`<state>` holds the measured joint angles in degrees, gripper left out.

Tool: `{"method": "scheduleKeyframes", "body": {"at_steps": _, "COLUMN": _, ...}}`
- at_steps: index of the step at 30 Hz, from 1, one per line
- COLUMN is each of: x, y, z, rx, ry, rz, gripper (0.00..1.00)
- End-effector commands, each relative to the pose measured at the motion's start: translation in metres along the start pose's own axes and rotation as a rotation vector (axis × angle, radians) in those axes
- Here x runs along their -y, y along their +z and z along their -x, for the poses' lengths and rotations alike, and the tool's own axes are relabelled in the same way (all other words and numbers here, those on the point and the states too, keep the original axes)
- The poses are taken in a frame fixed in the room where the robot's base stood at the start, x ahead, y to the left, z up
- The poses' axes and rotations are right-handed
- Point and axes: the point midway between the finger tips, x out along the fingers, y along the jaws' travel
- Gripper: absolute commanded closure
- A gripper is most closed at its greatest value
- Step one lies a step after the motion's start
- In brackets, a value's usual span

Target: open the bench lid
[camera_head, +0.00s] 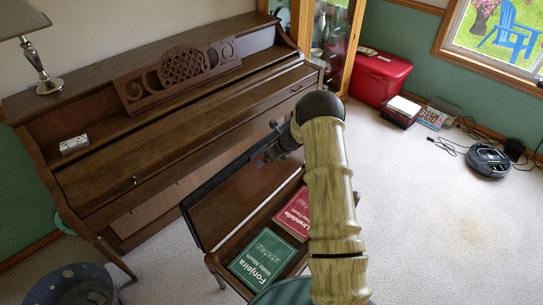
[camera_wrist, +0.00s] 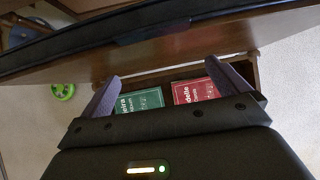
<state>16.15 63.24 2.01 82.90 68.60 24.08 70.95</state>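The piano bench stands in front of the piano with its lid (camera_head: 232,197) raised and tilted up on the piano side. The lid's brown inner face and dark padded edge show. The open bench box (camera_head: 216,262) holds a green music book (camera_head: 262,258) and a red music book (camera_head: 294,214). My gripper (camera_head: 273,146) is at the lid's upper edge, towards its right end; I cannot tell whether it touches. In the wrist view the lid (camera_wrist: 200,42) spans the top, and my gripper (camera_wrist: 163,85) has its two fingers wide apart with nothing between them.
The upright piano (camera_head: 170,150) stands close behind the lid. A red chest (camera_head: 378,77) and a glass cabinet (camera_head: 328,40) are at the back. A robot vacuum (camera_head: 488,158) and cables lie at right. A dark bin (camera_head: 78,287) is front left.

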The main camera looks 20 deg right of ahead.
Motion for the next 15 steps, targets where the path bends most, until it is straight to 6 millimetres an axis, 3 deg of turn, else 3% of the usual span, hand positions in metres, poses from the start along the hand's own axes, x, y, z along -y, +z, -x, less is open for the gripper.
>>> {"method": "scheduleKeyframes", "body": {"at_steps": 8, "x": -0.001, "y": 0.0, "z": 0.012, "rx": 0.0, "ry": 0.002, "rz": 0.001, "gripper": 0.0}}
{"method": "scheduleKeyframes", "body": {"at_steps": 15, "x": 0.002, "y": -0.001, "z": 0.053, "rx": 0.0, "ry": -0.002, "rz": -0.003, "gripper": 0.0}}
